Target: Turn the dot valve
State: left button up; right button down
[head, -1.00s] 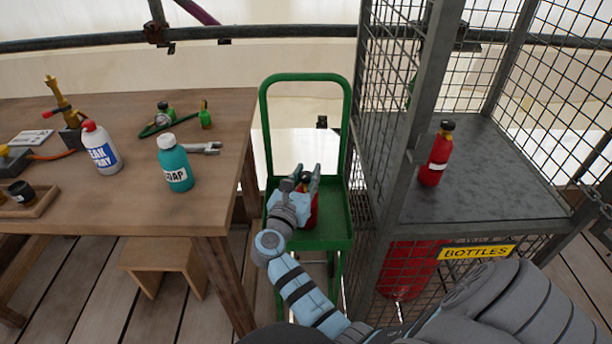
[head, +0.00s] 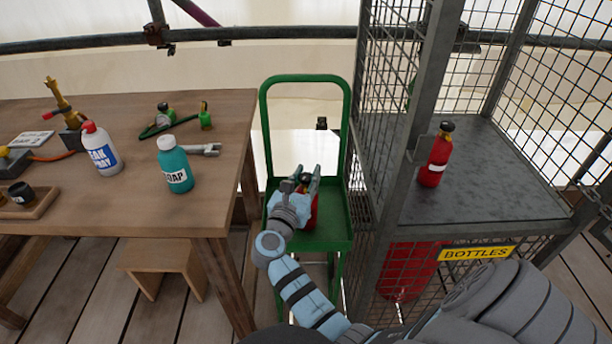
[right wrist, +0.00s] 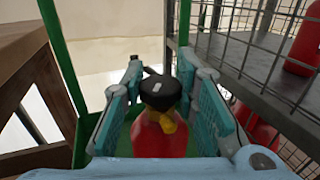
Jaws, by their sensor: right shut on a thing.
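A red bottle (head: 313,214) stands on the green trolley. Its black valve cap (right wrist: 160,92) has a pale mark on top, and a yellow outlet (right wrist: 169,126) sticks out just below it in the right wrist view. I cannot tell whether the mark is a dot. My right gripper (head: 305,183) reaches over the trolley and is shut on the valve, with one finger on each side of the cap; in the right wrist view the gripper (right wrist: 160,85) also straddles it. The bottle's lower part is mostly hidden by my gripper. My left gripper is not in view.
The green trolley (head: 333,243) has a tall handle frame behind the bottle. A mesh cage (head: 480,203) stands close on its right with another red bottle (head: 434,160) on its shelf. A wooden table (head: 120,217) with bottles and tools stands on the left.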

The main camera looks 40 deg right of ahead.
aim_at(306, 176)
jog(key=c, duration=1.2)
grip_release()
notch_tip(306, 176, up, 10)
jog(key=shift+f, duration=0.1)
